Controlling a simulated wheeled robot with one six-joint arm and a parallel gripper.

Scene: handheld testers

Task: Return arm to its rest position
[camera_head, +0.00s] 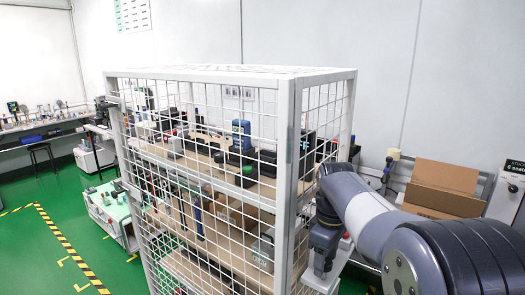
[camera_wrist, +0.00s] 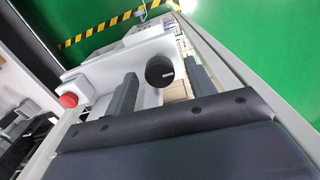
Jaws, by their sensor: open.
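My arm (camera_head: 375,215) reaches in from the right in the head view, bent, with its far end hanging down beside the right corner of the white mesh cage (camera_head: 285,150). My gripper's fingers are hard to make out there. In the wrist view, my gripper (camera_wrist: 160,72) shows two dark fingers set well apart. It is open, with nothing held between them. A black round knob-like part lies beyond the fingers, in the gap between them as seen; I cannot tell its distance.
The cage stands close to my arm; its shelves hold several devices, including a blue one (camera_head: 241,130). Cardboard boxes (camera_head: 443,185) lie behind the arm at right. A bench (camera_head: 45,125) stands at far left. Green floor (camera_head: 25,245) with yellow-black tape is open at left.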

